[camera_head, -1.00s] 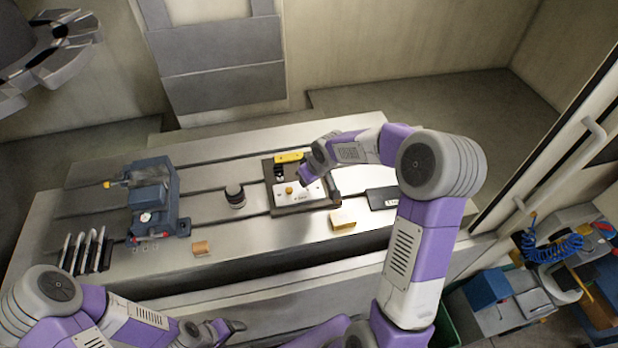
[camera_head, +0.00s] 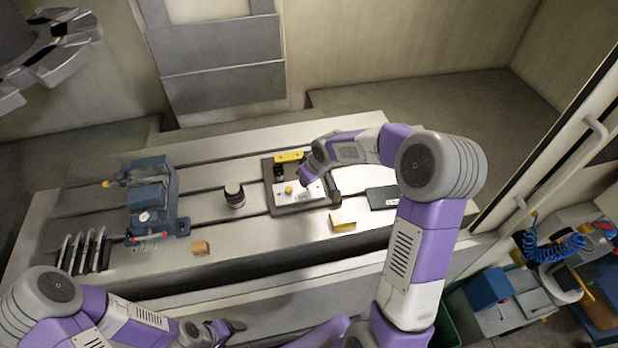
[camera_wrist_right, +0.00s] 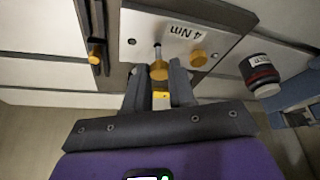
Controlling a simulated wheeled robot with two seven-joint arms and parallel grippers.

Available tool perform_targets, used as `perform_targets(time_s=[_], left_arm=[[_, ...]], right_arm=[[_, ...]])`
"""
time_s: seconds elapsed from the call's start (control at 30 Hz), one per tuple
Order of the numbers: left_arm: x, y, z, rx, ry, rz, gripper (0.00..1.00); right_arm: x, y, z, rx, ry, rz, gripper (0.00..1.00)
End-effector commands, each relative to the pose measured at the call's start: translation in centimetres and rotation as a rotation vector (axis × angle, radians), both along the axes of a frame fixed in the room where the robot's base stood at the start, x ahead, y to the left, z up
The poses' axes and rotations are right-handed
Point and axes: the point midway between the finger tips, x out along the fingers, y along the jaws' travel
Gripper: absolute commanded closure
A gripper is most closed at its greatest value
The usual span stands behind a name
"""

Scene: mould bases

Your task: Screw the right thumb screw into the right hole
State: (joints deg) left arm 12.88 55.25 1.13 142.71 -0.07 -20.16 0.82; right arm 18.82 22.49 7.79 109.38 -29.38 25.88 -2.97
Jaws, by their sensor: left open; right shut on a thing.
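The white plate (camera_head: 287,198) marked "4 Nm" lies on a dark base on the metal table; it also shows in the right wrist view (camera_wrist_right: 185,20). One yellow thumb screw (camera_head: 289,189) sits on the plate, and it shows in the right wrist view (camera_wrist_right: 199,58) beside the label. My right gripper (camera_wrist_right: 158,82) is shut on another yellow thumb screw (camera_wrist_right: 158,70), whose bare shank points at the plate. I cannot tell whether its tip is in a hole. A small dark hole (camera_wrist_right: 132,42) shows nearby. My left gripper (camera_head: 236,326) is open and empty at the bottom, off the table.
A blue-grey vise (camera_head: 150,195) stands at the left, beside a rack of hooked tools (camera_head: 84,250). A black cylinder (camera_head: 234,196) stands left of the base. A yellowish block (camera_head: 344,226), a small brown block (camera_head: 200,247) and a dark flat plate (camera_head: 382,197) lie nearby.

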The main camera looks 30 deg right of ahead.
Motion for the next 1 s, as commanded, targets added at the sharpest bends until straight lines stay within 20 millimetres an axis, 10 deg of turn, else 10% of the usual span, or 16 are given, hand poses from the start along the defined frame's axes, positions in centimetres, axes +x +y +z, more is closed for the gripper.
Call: perform_targets(time_s=[1.0], left_arm=[[0.00,0.00,-0.97,0.000,0.000,0.000,0.26]], right_arm=[[0.02,0.05,-0.72,0.000,-0.001,0.001,1.00]])
